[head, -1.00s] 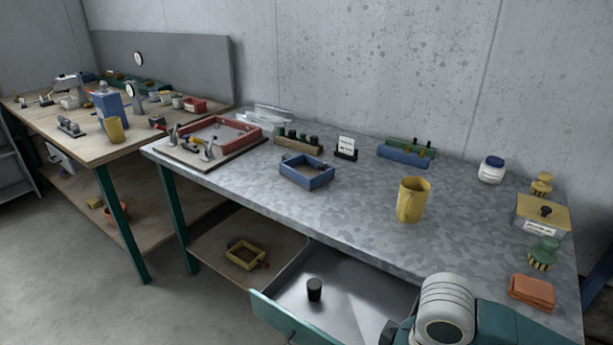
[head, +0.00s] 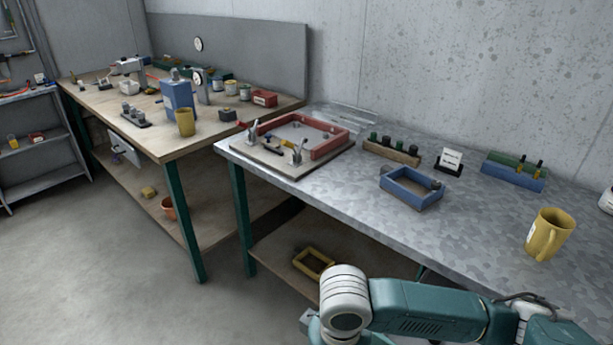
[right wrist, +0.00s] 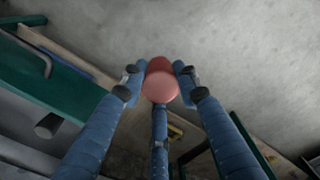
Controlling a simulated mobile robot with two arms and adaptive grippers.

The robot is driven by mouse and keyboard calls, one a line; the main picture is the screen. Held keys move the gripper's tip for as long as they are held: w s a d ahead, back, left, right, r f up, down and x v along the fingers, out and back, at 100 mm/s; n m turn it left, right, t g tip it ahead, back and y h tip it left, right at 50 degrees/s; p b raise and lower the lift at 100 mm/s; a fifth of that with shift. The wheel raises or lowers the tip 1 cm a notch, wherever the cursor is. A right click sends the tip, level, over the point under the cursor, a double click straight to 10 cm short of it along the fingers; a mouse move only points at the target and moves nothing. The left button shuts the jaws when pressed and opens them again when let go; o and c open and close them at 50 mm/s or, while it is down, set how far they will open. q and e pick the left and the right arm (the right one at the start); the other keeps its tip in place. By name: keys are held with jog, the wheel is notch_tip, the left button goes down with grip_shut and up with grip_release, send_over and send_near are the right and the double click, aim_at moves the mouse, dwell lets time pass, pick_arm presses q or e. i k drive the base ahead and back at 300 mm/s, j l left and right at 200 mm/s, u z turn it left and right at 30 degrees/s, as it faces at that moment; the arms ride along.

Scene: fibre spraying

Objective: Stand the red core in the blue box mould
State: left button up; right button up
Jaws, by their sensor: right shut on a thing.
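The blue box mould (head: 402,193) is an open rectangular frame on the grey worktop, left of the yellow jug. Its inside looks empty of any red piece. My right gripper (right wrist: 158,78) has its blue fingers closed around the red core (right wrist: 160,87), a reddish round-ended piece, in the right wrist view. The gripper is over the floor, off the bench. In the head view my right arm reaches in from the lower right, below the bench front, and the core is hidden there. My left gripper is not in view.
A yellow jug (head: 548,236) stands right of the mould. A red frame (head: 330,146) on a board is left of it. Behind are a wooden rack (head: 392,153), a label stand (head: 450,161) and a blue block (head: 513,176). The worktop in front of the mould is clear.

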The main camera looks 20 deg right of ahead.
aim_at(406, 183)
jog(key=i+j+u, duration=0.25)
jog(key=i+u, duration=0.25)
jog(key=i, duration=0.15)
jog(key=i+z, duration=0.65)
jog(key=z, duration=0.3)
